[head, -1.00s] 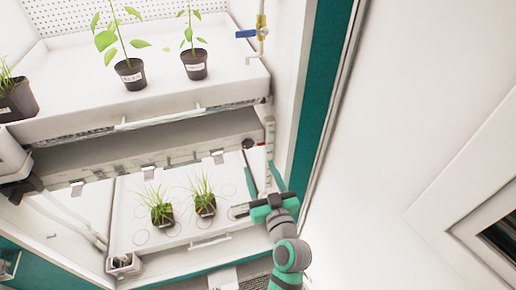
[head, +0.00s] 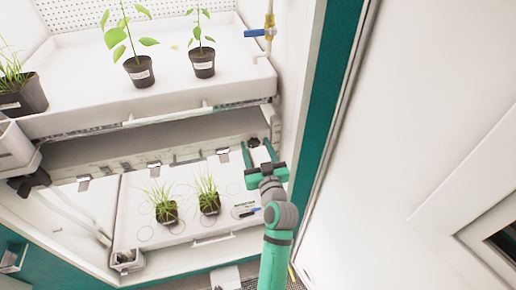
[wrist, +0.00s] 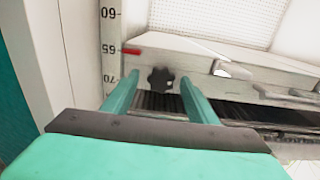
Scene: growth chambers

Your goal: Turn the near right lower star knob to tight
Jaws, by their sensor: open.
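The black star knob (wrist: 160,79) is on the front of the pale shelf rail, between and beyond my two green fingers in the wrist view. In the head view it shows as a small dark spot (head: 253,142) at the right end of the shelf edge. My gripper (head: 255,147) is open and empty, its fingers on either side of the knob. The wrist view also shows my gripper (wrist: 160,85) with a gap on both sides of the knob. I cannot tell how far the fingertips reach along its depth.
A height scale (wrist: 112,50) with a red marker (wrist: 131,51) is left of the knob. The upper tray (head: 90,118) bears potted plants; the lower tray (head: 190,237) holds two grass pots and a blue-handled tool (head: 250,212). A blue-handled valve (head: 260,33) is above right, by the chamber wall.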

